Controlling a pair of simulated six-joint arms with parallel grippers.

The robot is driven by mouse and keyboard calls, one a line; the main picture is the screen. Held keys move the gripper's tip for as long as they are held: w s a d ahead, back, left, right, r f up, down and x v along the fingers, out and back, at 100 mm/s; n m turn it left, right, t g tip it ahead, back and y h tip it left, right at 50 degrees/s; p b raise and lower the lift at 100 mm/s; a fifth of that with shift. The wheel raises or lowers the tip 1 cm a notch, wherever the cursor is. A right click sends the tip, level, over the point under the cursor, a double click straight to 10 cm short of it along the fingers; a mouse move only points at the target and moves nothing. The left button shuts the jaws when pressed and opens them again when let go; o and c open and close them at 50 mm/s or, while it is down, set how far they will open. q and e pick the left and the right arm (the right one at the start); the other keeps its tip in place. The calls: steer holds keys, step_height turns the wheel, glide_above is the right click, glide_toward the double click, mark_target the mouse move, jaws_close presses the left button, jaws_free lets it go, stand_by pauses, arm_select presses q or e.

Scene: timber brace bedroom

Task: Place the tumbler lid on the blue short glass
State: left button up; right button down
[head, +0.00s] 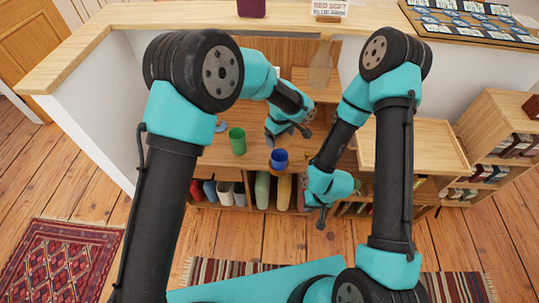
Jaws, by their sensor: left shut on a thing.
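The blue short glass (279,159) stands upright on the wooden shelf top, near its front edge. My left gripper (289,136) is just behind and above the glass, apart from it. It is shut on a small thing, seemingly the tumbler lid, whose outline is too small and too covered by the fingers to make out. My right gripper (321,216) hangs lower, to the right of the glass and in front of the shelf front. Its fingers are too small to tell whether they are open.
A green cup (237,141) stands left of the blue glass. A clear bottle (320,66) stands at the back.

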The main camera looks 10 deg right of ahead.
mark_target(280, 140)
arm_select(q)
steer(key=shift+f, duration=0.1)
steer(key=shift+f, duration=1.9)
steer(key=shift+f, duration=0.1)
steer(key=shift+f, duration=1.9)
steer(key=shift+f, duration=0.6)
steer(key=o, duration=0.8)
steer(key=shift+c, duration=0.2)
steer(key=shift+r, duration=0.1)
